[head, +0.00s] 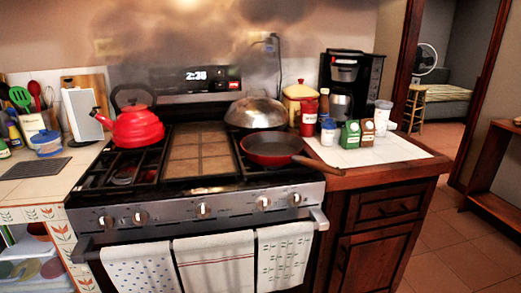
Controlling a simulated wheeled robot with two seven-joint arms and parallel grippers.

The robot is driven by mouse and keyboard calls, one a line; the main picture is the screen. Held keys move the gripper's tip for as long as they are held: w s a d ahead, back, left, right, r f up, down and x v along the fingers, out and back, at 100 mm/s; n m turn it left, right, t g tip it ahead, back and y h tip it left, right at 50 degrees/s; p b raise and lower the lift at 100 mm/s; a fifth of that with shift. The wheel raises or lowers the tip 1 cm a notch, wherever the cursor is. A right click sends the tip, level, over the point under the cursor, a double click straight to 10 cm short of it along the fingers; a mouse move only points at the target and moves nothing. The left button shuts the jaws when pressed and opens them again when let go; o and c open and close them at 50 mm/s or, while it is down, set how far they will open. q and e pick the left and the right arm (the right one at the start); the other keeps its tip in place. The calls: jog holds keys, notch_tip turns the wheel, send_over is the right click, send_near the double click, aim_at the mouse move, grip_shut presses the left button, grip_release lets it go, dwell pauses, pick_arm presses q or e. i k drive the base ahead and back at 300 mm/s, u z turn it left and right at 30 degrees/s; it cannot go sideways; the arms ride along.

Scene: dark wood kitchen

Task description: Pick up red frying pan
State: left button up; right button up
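The red frying pan (272,149) sits on the right front of the stove (199,205) in the head view. It has a dark inside and a red outer wall. Its brown handle (318,165) points right and slightly toward me, reaching over the edge of the wooden counter. Neither of my grippers shows in the head view.
A large metal lid or wok (256,112) stands right behind the pan. A red kettle (134,127) is on the stove's left. Right of the pan, the counter (396,150) holds small jars, boxes and a coffee maker (347,84). Towels (215,262) hang from the oven handle.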

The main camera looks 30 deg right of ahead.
aim_at(266, 148)
jog(key=z, duration=0.55)
jog(key=i, duration=0.9)
jog(key=u, duration=0.05)
